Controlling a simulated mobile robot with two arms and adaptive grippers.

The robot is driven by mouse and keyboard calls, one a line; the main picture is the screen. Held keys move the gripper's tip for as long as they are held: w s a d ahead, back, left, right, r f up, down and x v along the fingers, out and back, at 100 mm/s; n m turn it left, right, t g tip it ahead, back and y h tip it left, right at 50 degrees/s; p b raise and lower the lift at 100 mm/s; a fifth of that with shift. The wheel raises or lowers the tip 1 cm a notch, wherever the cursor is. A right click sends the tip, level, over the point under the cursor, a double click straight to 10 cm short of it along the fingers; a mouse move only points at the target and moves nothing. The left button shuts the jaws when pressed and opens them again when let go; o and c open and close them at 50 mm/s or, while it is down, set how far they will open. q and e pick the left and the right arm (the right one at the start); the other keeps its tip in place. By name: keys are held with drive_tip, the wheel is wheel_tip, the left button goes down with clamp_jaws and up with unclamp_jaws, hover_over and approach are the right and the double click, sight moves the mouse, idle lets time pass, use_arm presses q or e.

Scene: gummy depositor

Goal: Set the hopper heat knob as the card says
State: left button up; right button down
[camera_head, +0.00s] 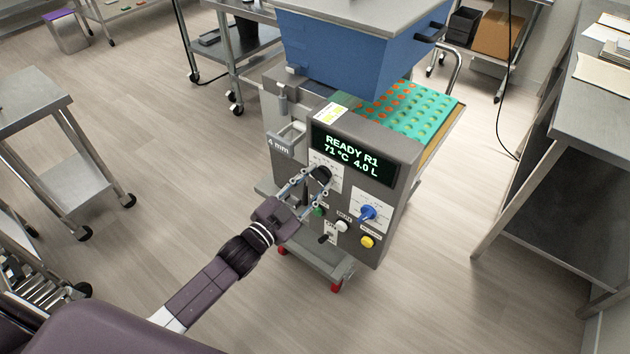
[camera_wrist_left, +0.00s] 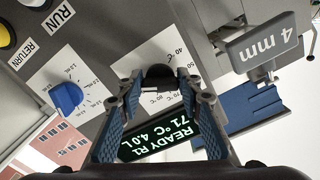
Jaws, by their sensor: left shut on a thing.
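The black heat knob (camera_head: 322,173) sits on a white dial plate with temperature marks, below the display on the depositor's front panel. It also shows in the left wrist view (camera_wrist_left: 158,74), between the fingertips. My left gripper (camera_head: 316,180) is shut on this knob, with one finger on each side. The knob's pointer is too hidden to read. The green-lit display (camera_head: 352,156) reads READY R1, 71 °C, 4.0 L. A small white and yellow-green card (camera_head: 331,112) lies on top of the panel housing; its writing is too small to read. My right gripper is not in view.
A blue knob (camera_head: 368,213), a white button (camera_head: 342,227) and a yellow button (camera_head: 367,242) are right of and below my gripper. A grey 4 mm tag (camera_head: 279,146) is at the left. The blue hopper (camera_head: 345,50) stands above a teal mould tray (camera_head: 430,97).

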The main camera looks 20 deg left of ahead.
use_arm(q)
drive_tip(key=shift+f, duration=0.15)
idle(0.4)
drive_tip(key=o, duration=1.2)
drive_tip(key=shift+c, duration=0.2)
drive_tip(key=shift+s, duration=0.1)
drive_tip(key=v, duration=1.2)
